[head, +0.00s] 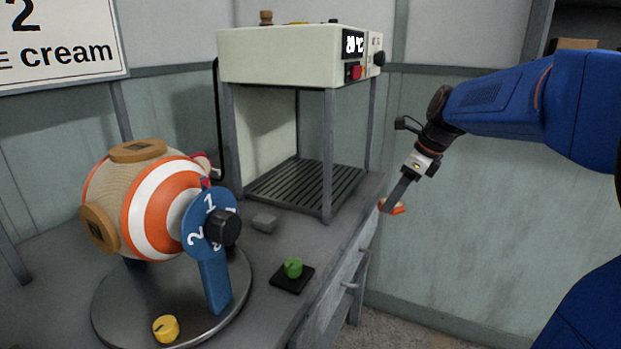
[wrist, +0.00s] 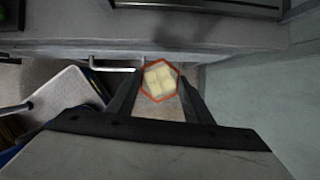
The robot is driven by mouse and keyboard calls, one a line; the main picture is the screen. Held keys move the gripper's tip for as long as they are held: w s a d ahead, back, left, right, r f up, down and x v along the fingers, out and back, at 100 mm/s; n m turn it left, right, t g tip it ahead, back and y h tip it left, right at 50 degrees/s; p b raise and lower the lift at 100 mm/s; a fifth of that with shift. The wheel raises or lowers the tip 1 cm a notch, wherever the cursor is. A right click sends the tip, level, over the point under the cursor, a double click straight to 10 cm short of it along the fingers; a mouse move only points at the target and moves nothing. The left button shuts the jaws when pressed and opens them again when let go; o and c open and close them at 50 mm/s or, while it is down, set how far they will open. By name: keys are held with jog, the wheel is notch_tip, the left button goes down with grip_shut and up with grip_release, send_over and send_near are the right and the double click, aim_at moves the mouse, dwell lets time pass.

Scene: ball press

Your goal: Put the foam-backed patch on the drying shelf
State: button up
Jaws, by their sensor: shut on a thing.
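The patch (head: 398,209) is a small orange-edged hexagon. In the wrist view its face shows pale cream foam squares inside an orange rim (wrist: 160,80). My gripper (head: 385,206) is shut on it, and the two dark fingers (wrist: 158,88) stand on either side of it in the wrist view. The patch hangs just right of the bench's right edge, off the bench. The drying shelf (head: 310,187) is a dark slatted rack beneath a cream heater box (head: 280,55). Its slats look bare, and it lies to the left of my gripper.
Grey posts (head: 328,155) stand at the shelf's corners. An orange-and-white striped ball (head: 150,205) sits at left on a round plate, with a blue numbered dial (head: 208,222). A green knob (head: 293,267) and a yellow knob (head: 166,328) are nearer. Drawer handles (head: 349,285) stick out from the bench front.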

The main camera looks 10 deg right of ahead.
jog(key=shift+a+r, duration=0.1)
jog(key=shift+r, duration=0.15)
jog(key=shift+w+a, duration=0.2)
jog(key=shift+a, duration=0.1)
send_over(333, 195)
jog(key=s+d, duration=0.2)
jog(key=d, duration=0.1)
jog(key=shift+s+a, duration=0.15)
jog(key=shift+a, duration=0.1)
jog(key=shift+w+a+f, duration=0.2)
jog(key=shift+w+a, duration=0.4)
jog(key=shift+a, duration=0.05)
jog(key=shift+w+a+f, duration=0.2)
jog(key=shift+w+a, duration=0.4)
jog(key=shift+f, duration=0.3)
jog(key=shift+f, duration=0.1)
jog(key=o, duration=1)
